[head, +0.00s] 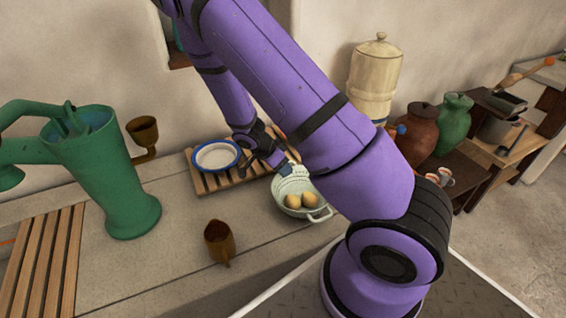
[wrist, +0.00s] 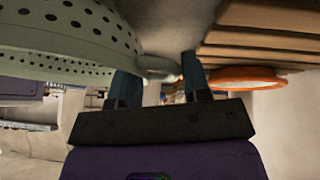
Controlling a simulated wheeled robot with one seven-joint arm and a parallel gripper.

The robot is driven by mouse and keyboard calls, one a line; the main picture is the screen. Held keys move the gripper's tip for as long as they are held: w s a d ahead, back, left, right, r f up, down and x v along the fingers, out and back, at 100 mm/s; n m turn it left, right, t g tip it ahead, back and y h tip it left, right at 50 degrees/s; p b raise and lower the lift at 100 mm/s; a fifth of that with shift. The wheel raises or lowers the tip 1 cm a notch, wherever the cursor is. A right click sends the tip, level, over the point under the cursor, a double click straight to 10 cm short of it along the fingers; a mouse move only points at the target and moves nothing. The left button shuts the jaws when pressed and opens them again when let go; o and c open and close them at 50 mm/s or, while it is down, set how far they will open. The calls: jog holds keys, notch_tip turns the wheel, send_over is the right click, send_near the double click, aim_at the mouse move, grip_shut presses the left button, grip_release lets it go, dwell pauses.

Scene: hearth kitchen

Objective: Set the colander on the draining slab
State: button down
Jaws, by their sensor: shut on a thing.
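A pale green-white colander (head: 285,203) with two round yellow-brown items in it is at or just above the counter's front edge, centre of the head view. My gripper (head: 283,169) is at its far side, partly hidden by my arm. In the wrist view, the perforated colander wall (wrist: 75,35) fills the upper left, and my gripper (wrist: 158,80) is shut on its handle. A slatted wooden slab (head: 203,184) lies behind the colander, bearing a blue-rimmed white dish (head: 216,156). Another slatted wooden panel (head: 45,265) is at the far left. I cannot tell whether the colander touches the counter.
A cream lidded crock (head: 374,75) and brown and green jars stand at right. Counter between cup and slab is clear.

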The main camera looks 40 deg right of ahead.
jog(key=c, duration=0.6)
grip_release()
jog(key=shift+s, duration=0.1)
jog(key=shift+a, duration=0.1)
jog(key=s+a+r+n+t+y, duration=0.1)
jog(key=a+r+n+y, duration=0.2)
jog(key=r, duration=0.8)
jog(key=s+a+r+n+t, duration=0.15)
jog(key=a+r, duration=0.25)
jog(key=r, duration=0.8)
jog(key=shift+s+a+r+n+t+y, duration=0.55)
jog(key=shift+s+r+n+t, duration=0.2)
jog(key=shift+s+r+n, duration=1.95)
jog(key=shift+s+a+r+n+t+y, duration=0.65)
jog(key=shift+s+r+n, duration=1.2)
jog(key=shift+s+r, duration=1.65)
jog(key=shift+s+a+r+n+t+y, duration=0.35)
jog(key=shift+s+r+n+t, duration=0.5)
jog(key=shift+s+r+n, duration=1.85)
jog(key=shift+s+r+m, duration=0.1)
jog(key=shift+s+m, duration=0.3)
jog(key=shift+s, duration=0.25)
